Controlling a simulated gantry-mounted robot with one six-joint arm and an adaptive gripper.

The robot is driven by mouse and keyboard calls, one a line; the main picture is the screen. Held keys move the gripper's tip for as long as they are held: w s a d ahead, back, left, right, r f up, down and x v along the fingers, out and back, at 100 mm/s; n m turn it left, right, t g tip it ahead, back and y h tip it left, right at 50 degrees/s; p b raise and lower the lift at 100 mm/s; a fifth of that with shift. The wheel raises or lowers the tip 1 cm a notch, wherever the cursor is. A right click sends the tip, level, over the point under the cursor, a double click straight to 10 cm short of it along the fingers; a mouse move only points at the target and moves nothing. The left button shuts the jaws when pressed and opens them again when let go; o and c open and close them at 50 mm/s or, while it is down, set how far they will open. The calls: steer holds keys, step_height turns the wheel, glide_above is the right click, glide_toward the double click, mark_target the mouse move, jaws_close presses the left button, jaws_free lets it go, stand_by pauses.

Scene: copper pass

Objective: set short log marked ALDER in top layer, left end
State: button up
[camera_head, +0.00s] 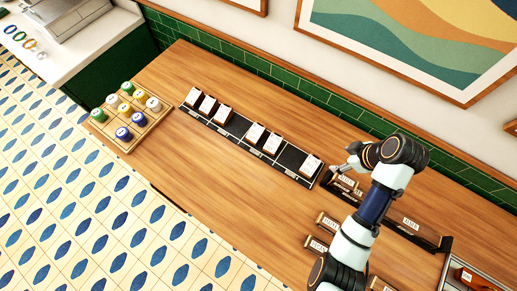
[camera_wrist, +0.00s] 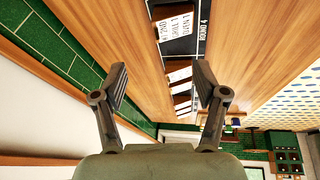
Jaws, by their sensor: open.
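The labels are too small to tell surely which says ALDER. My gripper (camera_head: 352,160) is raised near the black strip's right end. In the wrist view my gripper (camera_wrist: 160,82) is open and empty.
A black strip (camera_head: 238,127) with white cards runs along the counter (camera_head: 215,185); its ROUND 4 end (camera_wrist: 203,30) shows in the wrist view. A wooden tray (camera_head: 157,117) of coloured round pieces stands left. A metal-edged tray (camera_head: 447,272) is at lower right. The counter's front middle is clear.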

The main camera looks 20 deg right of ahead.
steer(key=w+a+r+m+t+h, duration=0.1)
steer(key=w+a+r+t, duration=0.15)
steer(key=w+a, duration=0.6)
steer(key=s+a+r+m+t, duration=0.1)
steer(key=a+r+t, duration=0.1)
steer(key=a+r, duration=0.3)
steer(key=s+a+r+m+t, duration=0.1)
steer(key=a+r, duration=0.4)
steer(key=a, duration=0.7)
steer(key=s+a+r+m+t, duration=0.1)
steer(key=a+r+m+t, duration=0.1)
steer(key=a, duration=0.7)
step_height(320, 180, up, 3)
steer(key=shift+a+f+m+t, duration=0.1)
steer(key=shift+a+m+t, duration=0.05)
steer(key=shift+m+t, duration=0.35)
